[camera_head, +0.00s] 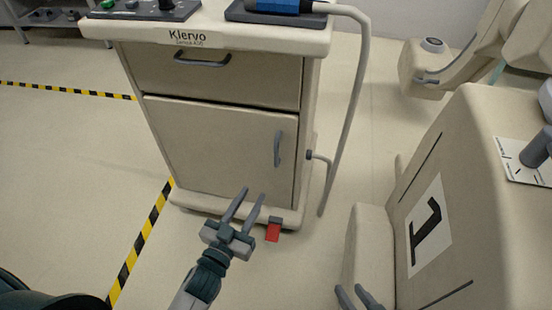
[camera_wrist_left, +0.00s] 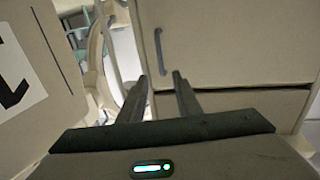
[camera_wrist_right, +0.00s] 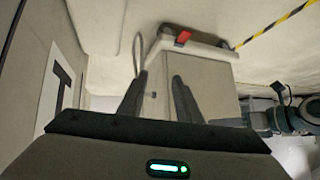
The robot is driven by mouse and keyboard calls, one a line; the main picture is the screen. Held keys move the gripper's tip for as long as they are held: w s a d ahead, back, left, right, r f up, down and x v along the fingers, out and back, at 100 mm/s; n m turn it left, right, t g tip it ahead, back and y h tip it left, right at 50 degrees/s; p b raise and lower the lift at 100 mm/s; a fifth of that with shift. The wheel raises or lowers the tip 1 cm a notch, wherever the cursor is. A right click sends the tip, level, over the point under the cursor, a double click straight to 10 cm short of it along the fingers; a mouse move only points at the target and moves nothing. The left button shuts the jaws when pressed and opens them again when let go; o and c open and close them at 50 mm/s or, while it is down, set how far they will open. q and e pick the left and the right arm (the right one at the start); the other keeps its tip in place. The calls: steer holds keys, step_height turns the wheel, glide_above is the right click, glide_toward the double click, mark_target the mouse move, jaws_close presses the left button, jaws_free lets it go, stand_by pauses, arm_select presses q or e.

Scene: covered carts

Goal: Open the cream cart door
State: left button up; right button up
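The cream cart (camera_head: 215,115) stands upright in the middle, with a drawer (camera_head: 220,75) above a door (camera_head: 220,145). The door is shut, with a grey vertical handle (camera_head: 278,148) near its right edge; the handle also shows in the left wrist view (camera_wrist_left: 158,45). My left gripper (camera_head: 254,193) is open and empty, in front of the door's lower right part and below the handle, apart from it. My right gripper (camera_head: 359,289) is at the bottom edge, beside the covered machine; the right wrist view shows its fingers (camera_wrist_right: 160,75) apart and empty.
A large beige covered machine (camera_head: 470,200) fills the right side, close to my right gripper. A grey hose (camera_head: 352,90) hangs down the cart's right side. A red pedal (camera_head: 274,231) sits at the cart's base. The floor at left is clear, with yellow-black tape (camera_head: 140,240).

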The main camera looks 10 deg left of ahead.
mark_target(275, 157)
stand_by(0.3)
